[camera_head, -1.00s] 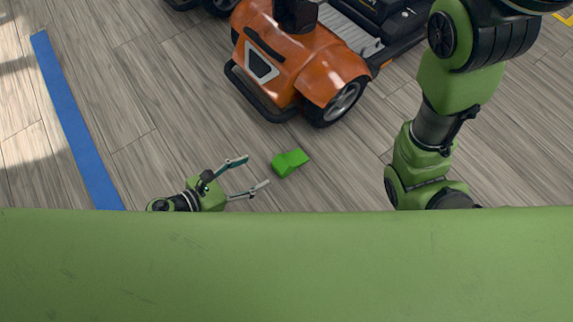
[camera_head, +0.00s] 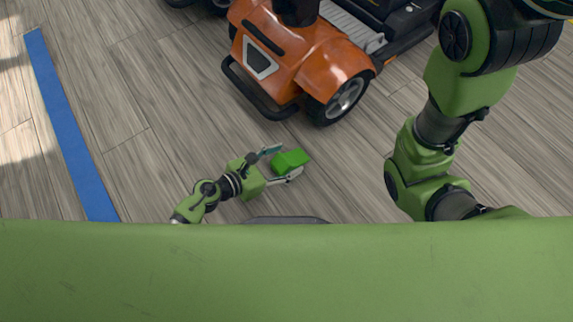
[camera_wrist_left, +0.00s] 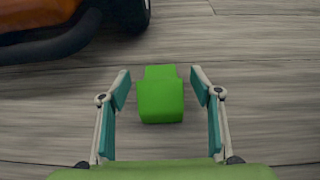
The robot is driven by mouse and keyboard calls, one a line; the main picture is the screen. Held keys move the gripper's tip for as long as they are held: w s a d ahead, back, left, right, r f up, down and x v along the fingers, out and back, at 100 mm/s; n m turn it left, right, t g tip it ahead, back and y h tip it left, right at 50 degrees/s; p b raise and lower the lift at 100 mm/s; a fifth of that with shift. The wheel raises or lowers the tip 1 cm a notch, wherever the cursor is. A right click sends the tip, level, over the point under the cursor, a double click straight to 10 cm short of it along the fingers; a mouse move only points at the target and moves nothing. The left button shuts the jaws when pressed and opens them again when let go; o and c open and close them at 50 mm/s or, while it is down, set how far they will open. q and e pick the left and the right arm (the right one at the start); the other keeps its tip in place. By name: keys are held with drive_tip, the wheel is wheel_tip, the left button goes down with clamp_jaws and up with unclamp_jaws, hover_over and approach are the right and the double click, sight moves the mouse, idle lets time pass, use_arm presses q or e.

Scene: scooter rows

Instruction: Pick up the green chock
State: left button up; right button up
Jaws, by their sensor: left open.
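The green chock (camera_head: 291,160) lies on the wood-plank floor in front of the orange scooter. My left gripper (camera_head: 284,163) is open, with its fingers on either side of the chock in the head view. In the left wrist view the chock (camera_wrist_left: 160,95) sits centred between the two open fingers of my left gripper (camera_wrist_left: 161,88), with a gap on each side. Its far end reaches slightly past the fingertips. My right gripper is not seen; only part of my right arm shows at the right of the head view.
The orange scooter (camera_head: 300,55) stands just beyond the chock; its front wheel (camera_head: 345,100) and dark bumper (camera_head: 258,95) are nearest. A blue floor stripe (camera_head: 70,130) runs along the left. The floor between stripe and scooter is clear.

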use_arm(q)
drive_tip(key=shift+w+d+f, duration=0.2)
drive_tip(key=shift+w+d, duration=0.1)
drive_tip(key=shift+d, duration=0.1)
drive_tip(key=c, duration=1.5)
drive_tip(key=shift+r, duration=0.1)
drive_tip(key=shift+r, duration=0.15)
